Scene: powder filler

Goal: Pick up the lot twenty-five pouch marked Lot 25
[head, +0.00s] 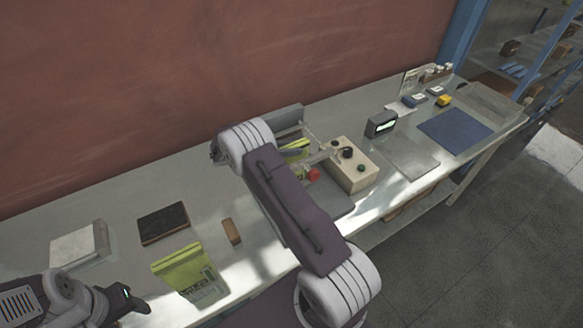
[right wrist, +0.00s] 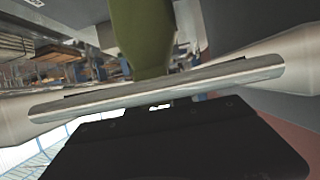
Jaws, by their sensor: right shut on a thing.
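A yellow-green pouch (head: 185,270) stands on the bench at the front left; its printed label is too small to read. Another yellow-green thing (head: 297,146), which looks like a pouch, shows partly behind my right arm beside the machine. My right gripper (head: 316,158) is there, mostly hidden by the arm, and is shut on it. In the right wrist view a plain green surface (right wrist: 141,35) rises beyond a pale metal bar; no lot mark shows. My left gripper (head: 132,302) is low at the left, apart from the standing pouch; its jaw gap is unclear.
A dark block (head: 163,223), a small brown block (head: 232,231) and a pale box (head: 78,245) lie left. A small display (head: 381,124) and blue mat (head: 455,130) are right.

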